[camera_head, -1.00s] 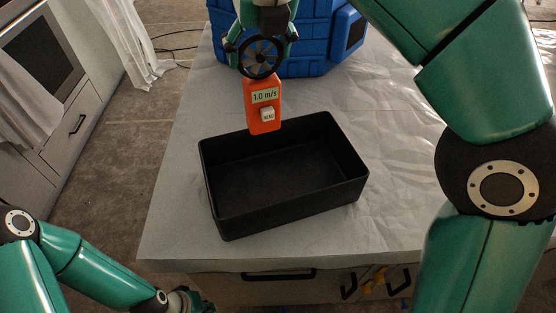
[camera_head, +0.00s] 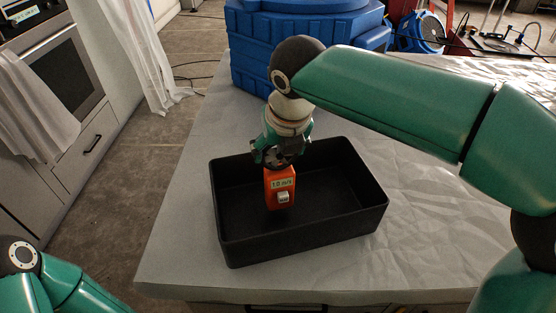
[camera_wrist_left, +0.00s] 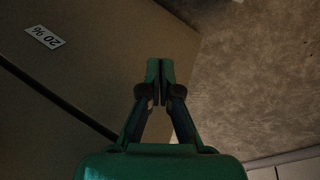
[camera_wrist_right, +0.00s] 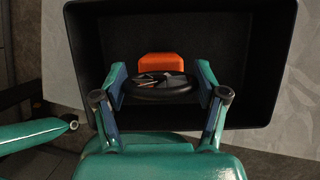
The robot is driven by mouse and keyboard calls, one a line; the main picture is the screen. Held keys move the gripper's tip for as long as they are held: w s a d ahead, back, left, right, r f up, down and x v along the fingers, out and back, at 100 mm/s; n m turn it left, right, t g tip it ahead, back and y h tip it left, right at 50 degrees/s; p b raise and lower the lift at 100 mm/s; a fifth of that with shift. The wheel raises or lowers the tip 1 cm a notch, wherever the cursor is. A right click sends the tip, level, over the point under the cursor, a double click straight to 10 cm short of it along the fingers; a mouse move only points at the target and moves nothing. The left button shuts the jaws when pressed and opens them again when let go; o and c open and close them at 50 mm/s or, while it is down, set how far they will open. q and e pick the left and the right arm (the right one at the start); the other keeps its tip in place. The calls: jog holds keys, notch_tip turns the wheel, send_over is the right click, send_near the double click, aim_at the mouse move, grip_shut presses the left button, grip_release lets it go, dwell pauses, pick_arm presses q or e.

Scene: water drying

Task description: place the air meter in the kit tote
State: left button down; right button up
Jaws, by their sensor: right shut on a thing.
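The air meter (camera_head: 280,184) is an orange handheld unit with a small display reading 1.0 m/s and a black fan wheel on top. It hangs upright, with its lower part within the walls of the black kit tote (camera_head: 310,240). I cannot tell whether it touches the tote floor. My right gripper (camera_head: 282,152) is shut on its fan wheel from above. The right wrist view shows the fan wheel (camera_wrist_right: 160,84) between the two fingers, with the orange body beyond. My left gripper (camera_wrist_left: 160,68) is shut and empty, away from the tote, above the floor.
The tote stands on a white-covered table (camera_head: 180,230). A large blue case (camera_head: 250,60) stands behind it, close to my right arm. A blue round device (camera_head: 420,32) is at the back right. Grey drawers and an oven line the left. The tote looks otherwise empty.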

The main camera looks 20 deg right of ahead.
jog(key=shift+f, duration=1.3)
jog(key=o, duration=1.8)
jog(key=shift+f, duration=0.1)
jog(key=shift+c, duration=0.2)
jog(key=v, duration=1.2)
jog(key=shift+p, duration=0.45)
jog(key=shift+s, duration=0.1)
